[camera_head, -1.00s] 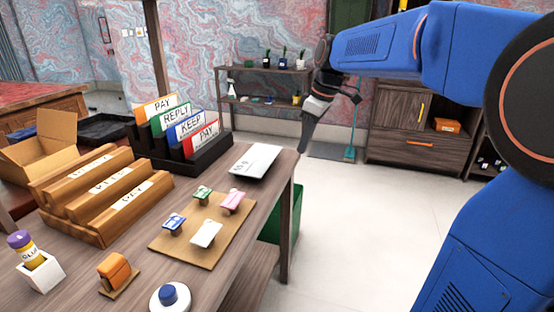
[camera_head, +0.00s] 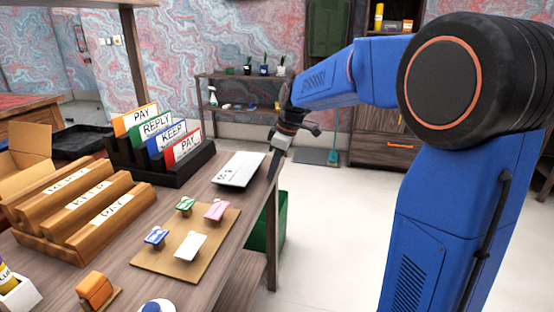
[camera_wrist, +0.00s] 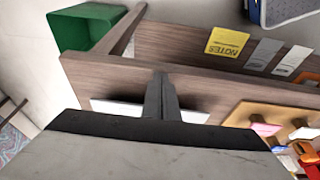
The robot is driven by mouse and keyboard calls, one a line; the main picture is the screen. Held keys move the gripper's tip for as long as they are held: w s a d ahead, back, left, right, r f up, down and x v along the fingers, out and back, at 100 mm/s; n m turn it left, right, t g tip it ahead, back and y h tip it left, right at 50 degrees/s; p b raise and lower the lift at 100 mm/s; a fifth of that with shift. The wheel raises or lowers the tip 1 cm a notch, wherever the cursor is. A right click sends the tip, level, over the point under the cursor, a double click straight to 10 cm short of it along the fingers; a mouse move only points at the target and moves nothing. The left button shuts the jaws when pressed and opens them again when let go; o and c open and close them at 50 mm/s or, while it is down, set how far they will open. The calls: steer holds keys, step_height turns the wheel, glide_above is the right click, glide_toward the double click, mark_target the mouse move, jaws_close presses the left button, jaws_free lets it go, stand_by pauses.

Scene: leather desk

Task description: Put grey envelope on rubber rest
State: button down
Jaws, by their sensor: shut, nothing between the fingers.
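A pale grey-white flat slab with small dark print (camera_head: 240,168) lies near the desk's right edge; it also shows behind my finger in the wrist view (camera_wrist: 195,117). Two flat grey pieces, envelope-like (camera_wrist: 264,54), lie beside a yellow NOTES pad on what looks like a lower shelf. I cannot tell which is the grey envelope. No piece is clearly the rubber rest; a tan board (camera_head: 160,262) carries small green, pink, blue and white topped pieces on short posts. My gripper (camera_head: 273,172) is shut and empty, pointing down by the desk edge, right of the slab.
A stepped wooden rack (camera_head: 75,240) and cardboard box (camera_head: 28,150) stand at left. A green bin (camera_head: 281,225) is beside the desk. An orange item (camera_head: 95,289) is in front. Floor to the right is clear.

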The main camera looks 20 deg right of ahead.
mark_target(255, 169)
steer(key=shift+w+a+r, duration=0.1)
steer(key=shift+w+a, duration=0.45)
steer(key=shift+a, duration=0.25)
steer(key=shift+w+a+r, duration=0.1)
steer(key=shift+w+a, duration=0.45)
steer(key=shift+a, duration=0.2)
steer(key=shift+w+a, duration=0.55)
steer(key=shift+a, duration=0.3)
